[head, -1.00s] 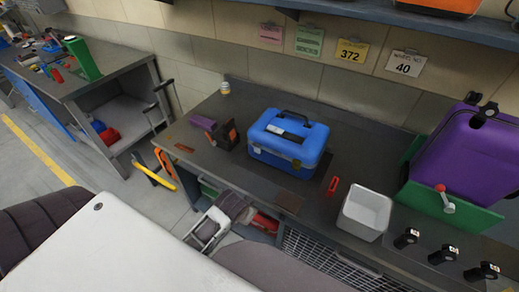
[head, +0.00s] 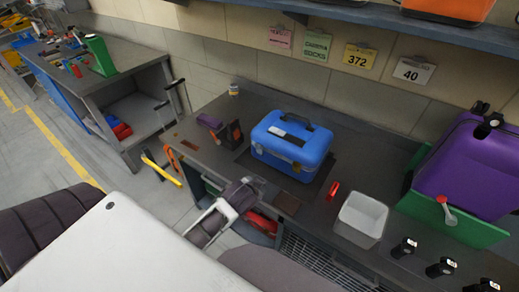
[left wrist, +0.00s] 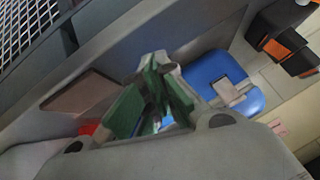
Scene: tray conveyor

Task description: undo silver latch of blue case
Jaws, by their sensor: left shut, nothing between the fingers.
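The blue case (head: 283,150) stands closed on the dark workbench, with a black handle on its lid. A silver latch (left wrist: 231,92) shows on its front in the left wrist view, and small front latches (head: 297,167) are hard to make out in the head view. My left gripper (left wrist: 158,88), with green finger pads, is shut and empty, apart from the case and beside the latch in the picture. In the head view my left arm's end (head: 240,193) is at the bench's front edge, below the case; its fingers are not clear there. My right gripper is not in view.
A purple box (head: 213,122) and a black-orange item (head: 231,134) stand left of the case. A red item (head: 333,190) and a white bin (head: 362,218) are to its right. Farther right are a purple case (head: 465,170) on a green stand and several black knobs.

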